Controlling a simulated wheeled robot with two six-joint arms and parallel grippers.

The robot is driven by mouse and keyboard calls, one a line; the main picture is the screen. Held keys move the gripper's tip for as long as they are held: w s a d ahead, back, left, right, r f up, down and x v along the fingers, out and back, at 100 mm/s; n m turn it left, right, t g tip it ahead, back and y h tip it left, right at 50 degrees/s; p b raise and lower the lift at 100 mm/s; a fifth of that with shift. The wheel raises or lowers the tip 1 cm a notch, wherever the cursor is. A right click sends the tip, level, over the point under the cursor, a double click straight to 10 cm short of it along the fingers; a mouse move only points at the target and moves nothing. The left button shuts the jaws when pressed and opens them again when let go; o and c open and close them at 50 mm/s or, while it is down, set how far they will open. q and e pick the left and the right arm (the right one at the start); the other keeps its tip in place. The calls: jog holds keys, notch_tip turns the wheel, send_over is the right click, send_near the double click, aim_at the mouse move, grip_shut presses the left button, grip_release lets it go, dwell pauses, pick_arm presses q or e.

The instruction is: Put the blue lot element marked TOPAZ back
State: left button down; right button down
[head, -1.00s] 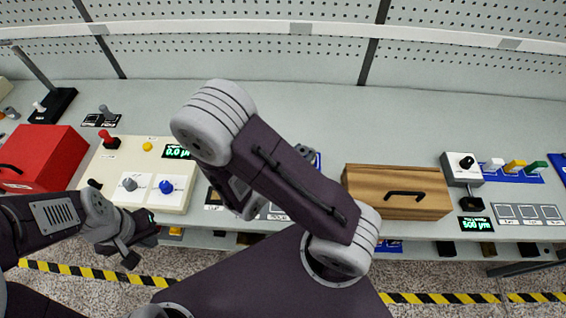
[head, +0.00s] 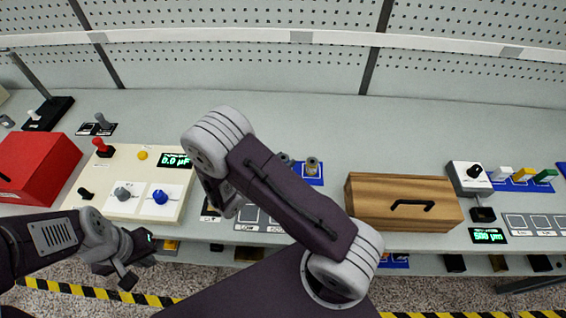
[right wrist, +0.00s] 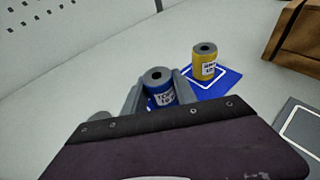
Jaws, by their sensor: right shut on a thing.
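The blue lot element (right wrist: 162,96) is a small upright spool with a grey top and a white label, only partly readable. In the right wrist view it sits between the two grey fingers of my right gripper (right wrist: 158,90), which is shut on it. It is at the left part of a blue mat (right wrist: 225,78) with white outlines; I cannot tell whether it touches the mat. In the head view my right arm hides most of this gripper (head: 285,159). My left gripper (head: 122,274) hangs at the table's front edge, left; its jaw state is unclear.
A yellow spool (right wrist: 204,64) stands on the mat, right of the blue one. A wooden box (head: 390,218) stands to the right. A cream control panel (head: 110,205) and a red box (head: 35,160) are at left. The bench behind the mat is clear.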

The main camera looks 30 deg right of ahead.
jog(key=shift+w+f, duration=0.1)
jog(key=shift+f, duration=0.3)
jog(key=shift+f, duration=0.15)
jog(key=c, duration=1)
grip_release()
